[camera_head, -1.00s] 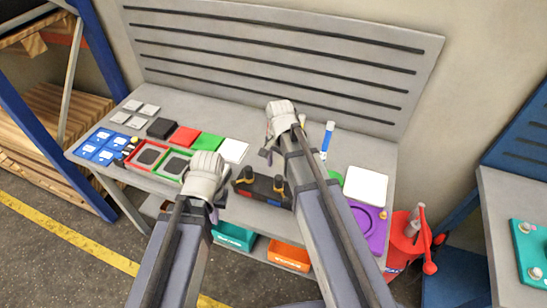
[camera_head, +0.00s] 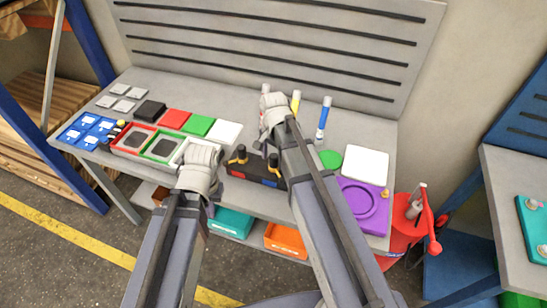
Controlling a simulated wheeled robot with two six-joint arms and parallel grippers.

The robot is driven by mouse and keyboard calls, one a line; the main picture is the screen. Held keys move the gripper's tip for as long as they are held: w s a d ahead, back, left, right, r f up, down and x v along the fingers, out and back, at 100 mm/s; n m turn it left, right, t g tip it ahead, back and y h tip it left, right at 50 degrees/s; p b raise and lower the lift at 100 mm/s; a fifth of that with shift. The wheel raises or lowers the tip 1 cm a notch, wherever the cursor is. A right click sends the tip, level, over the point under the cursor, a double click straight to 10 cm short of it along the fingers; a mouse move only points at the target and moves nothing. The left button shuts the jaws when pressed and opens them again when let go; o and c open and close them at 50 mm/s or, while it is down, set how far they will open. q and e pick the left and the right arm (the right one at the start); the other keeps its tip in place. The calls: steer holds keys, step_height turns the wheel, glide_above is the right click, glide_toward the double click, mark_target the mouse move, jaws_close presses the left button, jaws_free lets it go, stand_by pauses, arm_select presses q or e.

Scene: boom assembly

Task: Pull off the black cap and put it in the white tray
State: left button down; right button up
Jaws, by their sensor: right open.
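Several flat squares lie on the bench: black (camera_head: 150,110), red (camera_head: 175,119), green (camera_head: 198,125) and white (camera_head: 226,132). In front of them are framed trays in red (camera_head: 121,141), green (camera_head: 163,148) and white; the white tray (camera_head: 182,151) is partly covered by my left gripper. I cannot make out a black cap for sure. My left gripper (camera_head: 202,180) hangs at the front edge by the white tray, its fingers mostly hidden. My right gripper (camera_head: 267,143) is open and empty above the bench, behind a black caddy (camera_head: 257,170) with yellow-and-black handles.
Upright tubes, one with a yellow top (camera_head: 296,101) and one blue and white (camera_head: 323,116), stand behind my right gripper. Blue trays (camera_head: 86,130) lie far left.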

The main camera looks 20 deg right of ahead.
steer(key=shift+f, duration=0.15)
steer(key=shift+c, duration=0.3)
jaws_close()
stand_by(0.7)
